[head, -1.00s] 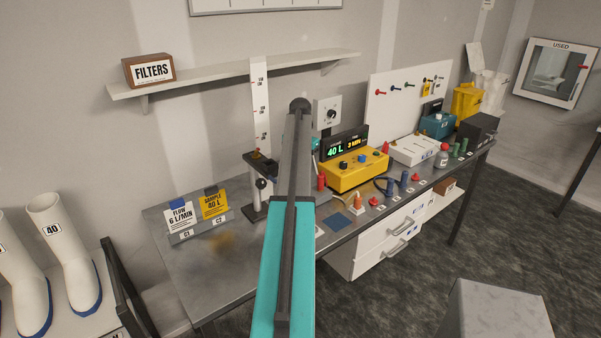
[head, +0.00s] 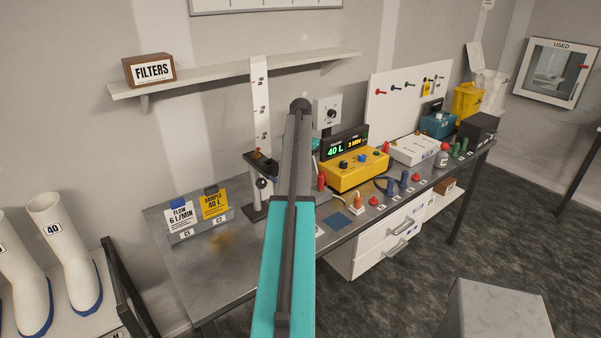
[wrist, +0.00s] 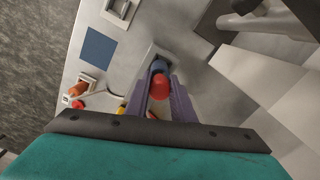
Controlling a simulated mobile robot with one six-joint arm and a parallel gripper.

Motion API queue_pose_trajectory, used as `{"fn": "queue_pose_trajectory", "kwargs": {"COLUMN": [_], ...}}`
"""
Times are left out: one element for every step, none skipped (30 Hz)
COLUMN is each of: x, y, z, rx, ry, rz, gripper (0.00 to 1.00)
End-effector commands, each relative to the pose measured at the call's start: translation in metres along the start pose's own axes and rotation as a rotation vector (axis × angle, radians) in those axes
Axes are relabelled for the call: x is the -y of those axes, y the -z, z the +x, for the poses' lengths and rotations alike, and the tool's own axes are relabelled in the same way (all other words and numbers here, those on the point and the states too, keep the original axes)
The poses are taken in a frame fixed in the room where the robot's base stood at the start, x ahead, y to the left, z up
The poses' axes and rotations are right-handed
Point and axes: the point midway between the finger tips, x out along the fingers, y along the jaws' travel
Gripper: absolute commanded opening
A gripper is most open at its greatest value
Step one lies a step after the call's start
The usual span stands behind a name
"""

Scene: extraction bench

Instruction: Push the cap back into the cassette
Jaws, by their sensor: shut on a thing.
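In the wrist view, my gripper (wrist: 160,90) has its two purple fingers closed around a round red piece (wrist: 161,87), which looks like the cap. A blue piece (wrist: 159,66) sits against it at the fingertips and looks like part of the cassette. I cannot tell whether the red and blue pieces are fully joined or have a gap. In the head view my own arm hides the gripper and what it holds.
The metal bench (head: 215,262) has free room at its front left. A blue square (head: 338,219) and an orange plug (head: 357,200) lie right of my arm. The yellow pump (head: 357,172) stands behind them. A stand with a tall white scale (head: 260,105) is close on the left.

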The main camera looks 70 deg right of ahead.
Motion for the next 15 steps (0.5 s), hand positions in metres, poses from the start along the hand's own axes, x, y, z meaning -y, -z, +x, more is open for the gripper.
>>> {"fn": "queue_pose_trajectory", "kwargs": {"x": [0.0000,0.0000,0.0000,0.0000,0.0000,0.0001,0.0001,0.0001,0.0001,0.0001,0.0001,0.0000,0.0000,0.0001,0.0000], "y": [0.0000,0.0000,0.0000,0.0000,0.0000,0.0000,0.0000,0.0000,0.0000,0.0000,0.0000,0.0000,0.0000,0.0000,0.0000], "z": [0.0014,0.0019,0.0026,0.0031,0.0036,0.0042,0.0047,0.0052,0.0059,0.0064,0.0069,0.0076,0.0081,0.0086,0.0092], "rx": [0.000,0.000,0.000,0.000,0.000,0.000,0.000,0.000,0.000,0.000,0.000,0.000,0.000,0.000,0.000], "ry": [0.000,0.000,0.000,0.000,0.000,0.000,0.000,0.000,0.000,0.000,0.000,0.000,0.000,0.000,0.000], "rz": [0.000,0.000,0.000,0.000,0.000,0.000,0.000,0.000,0.000,0.000,0.000,0.000,0.000,0.000,0.000], "gripper": [0.00,0.00,0.00,0.00,0.00,0.00,0.00,0.00,0.00,0.00,0.00,0.00,0.00,0.00,0.00]}}
